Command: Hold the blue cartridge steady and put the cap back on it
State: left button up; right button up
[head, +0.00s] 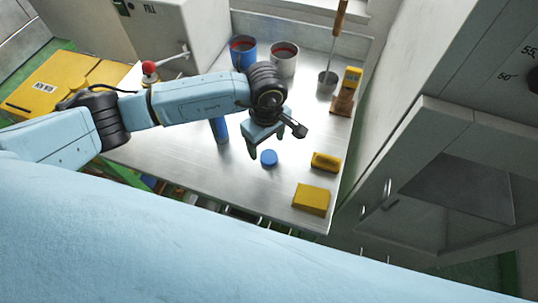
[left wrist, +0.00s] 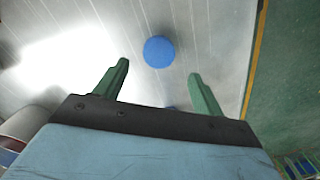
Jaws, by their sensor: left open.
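The round blue cap (head: 269,158) lies flat on the metal table, near its front. It also shows in the left wrist view (left wrist: 159,51), just beyond the fingertips and between their lines. The blue cartridge (head: 220,130) stands on the table to the left of the cap, its upper part hidden behind my left arm. My left gripper (head: 258,147) is above the table close to the cap, with its green fingers apart and nothing between them; the wrist view shows both fingers (left wrist: 159,70). A small blue patch shows at the gripper's edge there; I cannot tell what it is. My right gripper is not in view.
A blue pot (head: 243,53) and a grey pot (head: 284,60) stand at the back. A small cup (head: 327,83) with a wooden-handled tool is farther right. A yellow block (head: 311,199) and a yellow-black item (head: 326,162) lie near the right edge. A grey cabinet stands at right.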

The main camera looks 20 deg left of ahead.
aim_at(269, 156)
pick_arm(q)
jog(key=shift+d+f+p, duration=0.15)
jog(key=shift+f+p, duration=0.05)
jog(key=shift+f, duration=1.1)
jog(key=shift+d+f+p, duration=0.15)
jog(key=shift+f, duration=1.15)
jog(key=shift+c, duration=0.4)
jog(key=c, duration=1)
